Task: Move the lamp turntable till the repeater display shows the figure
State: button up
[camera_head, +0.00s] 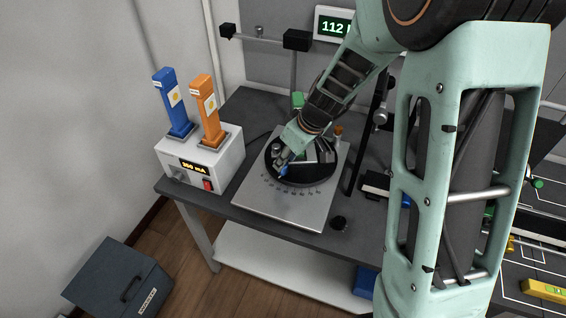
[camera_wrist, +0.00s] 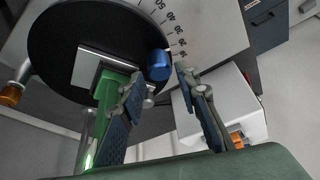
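The lamp turntable is a black disc (camera_head: 271,164) on a grey plate (camera_head: 266,205) with a printed angle scale. It fills the upper left of the wrist view (camera_wrist: 55,30). A blue peg (camera_wrist: 159,66) stands near its rim; it also shows in the head view (camera_head: 284,171). My gripper (camera_wrist: 160,86) is over the disc with its fingers apart. The peg appears in the gap at the fingertips; I cannot tell whether either finger touches it. The repeater display (camera_head: 333,27) reads 112, its right part hidden by my arm.
A white supply box (camera_head: 208,164) reading 350 mA, with blue (camera_head: 173,100) and orange (camera_head: 208,108) upright units, stands left of the plate. A black post stands right of the turntable.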

jog(key=shift+x, duration=1.85)
grip_shut()
